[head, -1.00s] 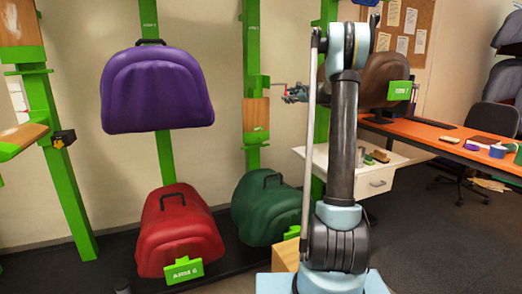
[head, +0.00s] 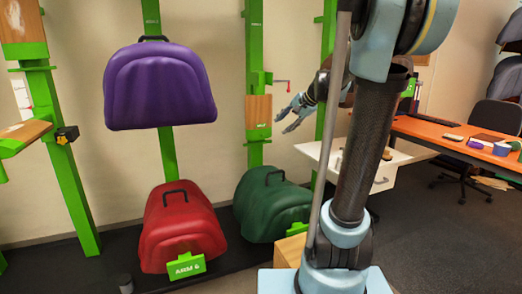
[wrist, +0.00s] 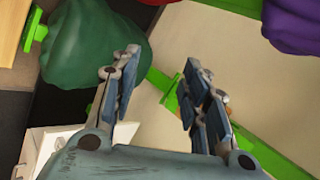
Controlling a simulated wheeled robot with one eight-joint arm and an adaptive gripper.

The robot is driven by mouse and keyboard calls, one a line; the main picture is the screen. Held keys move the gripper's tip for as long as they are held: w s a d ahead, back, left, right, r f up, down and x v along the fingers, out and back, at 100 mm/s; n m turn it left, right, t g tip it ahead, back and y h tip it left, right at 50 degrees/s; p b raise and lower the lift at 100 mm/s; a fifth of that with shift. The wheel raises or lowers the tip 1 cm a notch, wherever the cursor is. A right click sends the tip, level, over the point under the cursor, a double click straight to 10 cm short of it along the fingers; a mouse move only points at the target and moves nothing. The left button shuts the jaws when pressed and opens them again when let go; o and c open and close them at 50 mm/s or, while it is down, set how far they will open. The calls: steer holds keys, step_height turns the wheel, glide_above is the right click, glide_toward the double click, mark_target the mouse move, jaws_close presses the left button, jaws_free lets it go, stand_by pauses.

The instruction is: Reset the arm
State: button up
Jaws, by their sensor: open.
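My gripper (head: 283,122) is open and empty in the head view, in front of the wall beside the middle green post (head: 254,40). In the wrist view, its two fingers (wrist: 162,62) are spread apart with nothing between them. A purple saddle (head: 160,88) hangs high on a green post. A red saddle (head: 181,225) sits low below it, and a green saddle (head: 272,208) sits low to its right. The green saddle also shows in the wrist view (wrist: 95,48).
A small red-handled fitting (head: 282,82) sticks out from the middle post just above my gripper. A white drawer unit (head: 388,181) and an orange desk (head: 425,130) stand to the right. Dark floor (head: 440,240) is open at the lower right.

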steer(key=s+d+f+n+g+h, duration=0.1)
steer(key=s+d+f+n+h, duration=0.1)
steer(key=s+f, duration=0.5)
steer(key=s+d+f+n+g+h, duration=0.1)
steer(key=s+f, duration=0.6)
steer(key=s, duration=0.8)
steer(key=s+d+f+n+g+h, duration=0.2)
steer(key=s+d+f+n, duration=0.3)
steer(key=s, duration=0.6)
step_height(320, 180, down, 2)
steer(key=shift+s+d+f+n+h, duration=0.25)
steer(key=shift+d+n+h, duration=0.15)
steer(key=shift+h, duration=0.4)
steer(key=shift+w+f, duration=0.15)
steer(key=shift+w, duration=0.35)
